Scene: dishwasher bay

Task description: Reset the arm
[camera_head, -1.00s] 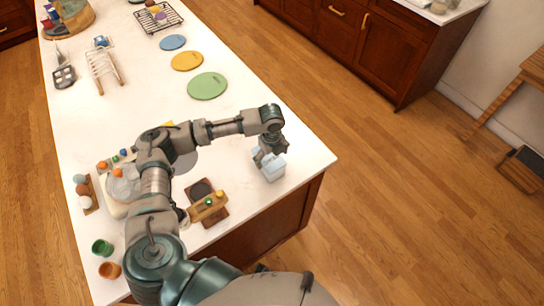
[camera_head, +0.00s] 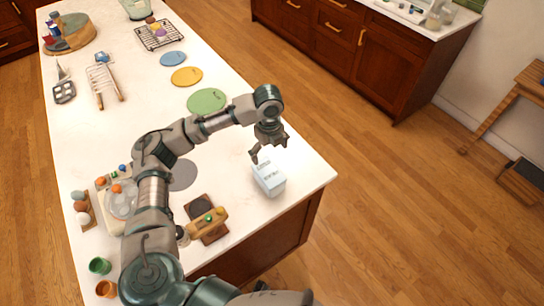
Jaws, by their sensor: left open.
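My left arm reaches from the bottom over the white-topped island (camera_head: 120,135). My left gripper (camera_head: 270,150) is open with its fingers spread, above and just behind a pale blue-white box (camera_head: 269,179). The box sits on the countertop near the island's right corner. The fingers hold nothing, and a small gap seems to separate them from the box. My right gripper does not show.
Green (camera_head: 206,101), yellow (camera_head: 187,76) and blue (camera_head: 173,58) discs lie behind the arm. A wooden toy-like station (camera_head: 207,219) stands near the front edge. Egg-shaped items (camera_head: 80,207) and green (camera_head: 100,265) and orange (camera_head: 106,288) cups stand at the left.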

